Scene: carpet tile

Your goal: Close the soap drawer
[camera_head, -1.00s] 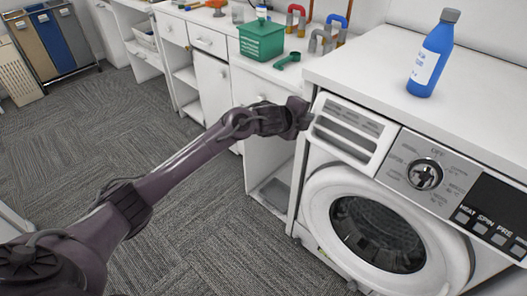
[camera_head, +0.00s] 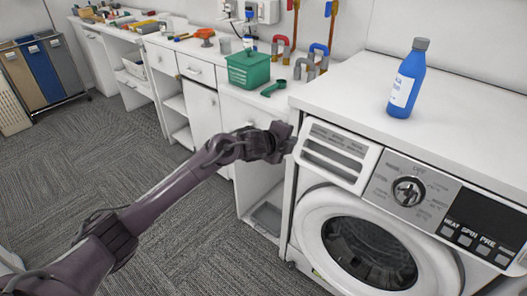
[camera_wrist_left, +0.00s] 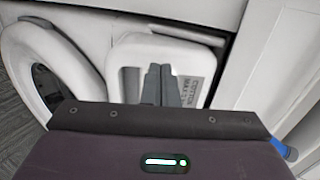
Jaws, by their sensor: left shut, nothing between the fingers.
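The soap drawer (camera_head: 341,168) is the white-framed unit with grey slots at the upper left of the washing machine's front. It stands out from the control panel, so it looks pulled out. My left gripper (camera_head: 290,143) is shut and empty at the drawer's left front end, very close to it. I cannot tell whether they touch. In the left wrist view, the shut fingers (camera_wrist_left: 161,84) lie over the drawer's white front (camera_wrist_left: 133,52), beside its printed label. The fingers hide part of the drawer. My right gripper is not in view.
The washing machine door (camera_head: 311,232) is below the drawer, and the dial (camera_head: 408,191) is to its right. A blue bottle (camera_head: 406,86) stands on the top. A green box (camera_head: 248,70) and green scoop (camera_head: 272,89) sit on the left counter.

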